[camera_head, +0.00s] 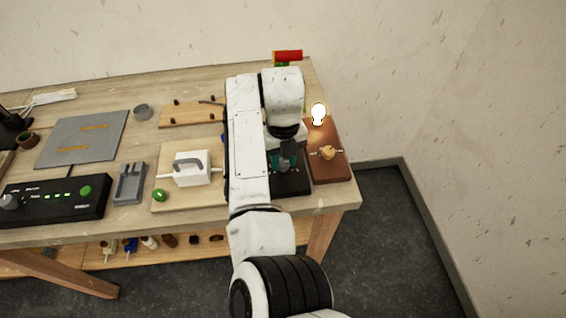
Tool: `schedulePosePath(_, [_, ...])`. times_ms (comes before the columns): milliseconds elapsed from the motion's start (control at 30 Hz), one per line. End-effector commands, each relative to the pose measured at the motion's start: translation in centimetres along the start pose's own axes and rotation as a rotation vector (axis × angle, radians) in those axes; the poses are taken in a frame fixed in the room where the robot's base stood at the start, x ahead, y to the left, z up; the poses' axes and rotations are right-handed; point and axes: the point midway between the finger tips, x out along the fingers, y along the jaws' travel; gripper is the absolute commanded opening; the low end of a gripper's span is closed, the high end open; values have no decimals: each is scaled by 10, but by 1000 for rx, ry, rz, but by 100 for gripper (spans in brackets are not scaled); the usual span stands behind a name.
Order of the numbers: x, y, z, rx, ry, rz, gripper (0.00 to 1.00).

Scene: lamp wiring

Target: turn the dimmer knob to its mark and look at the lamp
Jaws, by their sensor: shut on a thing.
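The lamp bulb (319,113) is lit and glows white at the back of a brown board (328,172) on the right end of the bench. My gripper (285,166) points down over a black box (291,187) just left of that board. It is shut on what seems to be the dimmer knob on this box. The knob and its mark are hidden behind my gripper and arm, so I cannot tell how the knob stands to the mark. Teal parts show beside the fingers.
A tan fitting (327,153) sits on the brown board. To the left are a white box with a grey handle (191,168), a grey tray (129,184), a black control panel (55,200) and a grey mat (82,139).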

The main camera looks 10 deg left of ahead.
Motion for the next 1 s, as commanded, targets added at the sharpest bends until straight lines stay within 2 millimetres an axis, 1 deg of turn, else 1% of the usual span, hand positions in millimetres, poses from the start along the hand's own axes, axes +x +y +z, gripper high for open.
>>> schedulePosePath(67, [4, 1, 2, 42, -7, 1, 3])
schedulePosePath(400, [1, 0, 1, 163, -5, 1, 3])
schedulePosePath(1000, [-2, -1, 1, 190, -4, -1, 3])
